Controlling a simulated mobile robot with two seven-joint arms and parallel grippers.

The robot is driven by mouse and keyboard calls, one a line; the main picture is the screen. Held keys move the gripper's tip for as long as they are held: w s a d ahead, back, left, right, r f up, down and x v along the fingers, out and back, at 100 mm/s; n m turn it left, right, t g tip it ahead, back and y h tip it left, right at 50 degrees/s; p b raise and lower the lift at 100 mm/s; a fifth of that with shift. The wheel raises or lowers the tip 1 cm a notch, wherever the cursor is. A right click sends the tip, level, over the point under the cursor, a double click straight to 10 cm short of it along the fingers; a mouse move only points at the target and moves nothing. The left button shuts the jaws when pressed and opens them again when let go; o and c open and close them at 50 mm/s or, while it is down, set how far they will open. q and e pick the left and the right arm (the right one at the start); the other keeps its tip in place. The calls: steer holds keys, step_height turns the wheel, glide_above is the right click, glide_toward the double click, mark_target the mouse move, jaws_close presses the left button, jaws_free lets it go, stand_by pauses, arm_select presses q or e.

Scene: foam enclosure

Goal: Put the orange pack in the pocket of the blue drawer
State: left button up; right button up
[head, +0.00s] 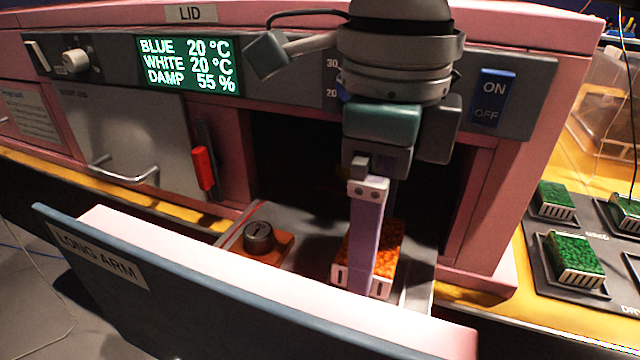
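The orange pack (386,262) has a rough orange top and a white slotted side. It is inside the opening of the pulled-out drawer with the dark blue front (220,298), labelled LONG ARM. My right gripper (368,272) comes down from above, one lavender finger against the pack's near white side. The other finger shows only in part behind, and its tip is hidden. The gripper looks closed on the pack. The pocket is not clearly visible, and I cannot tell whether the pack's underside touches the drawer floor. My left gripper is out of view.
A brown block with a dark knob (259,237) sits in the drawer left of the pack. A red handle (203,168) and a grey door (130,135) are on the pink cabinet. Several green packs (573,259) stand in trays at right.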

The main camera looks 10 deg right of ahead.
steer(key=shift+f, duration=1.7)
steer(key=shift+f, duration=0.2)
steer(key=o, duration=1.1)
steer(key=shift+r, duration=0.1)
steer(key=shift+r, duration=0.1)
step_height(320, 180, up, 12)
steer(key=shift+r+b, duration=0.1)
steer(key=shift+b, duration=0.2)
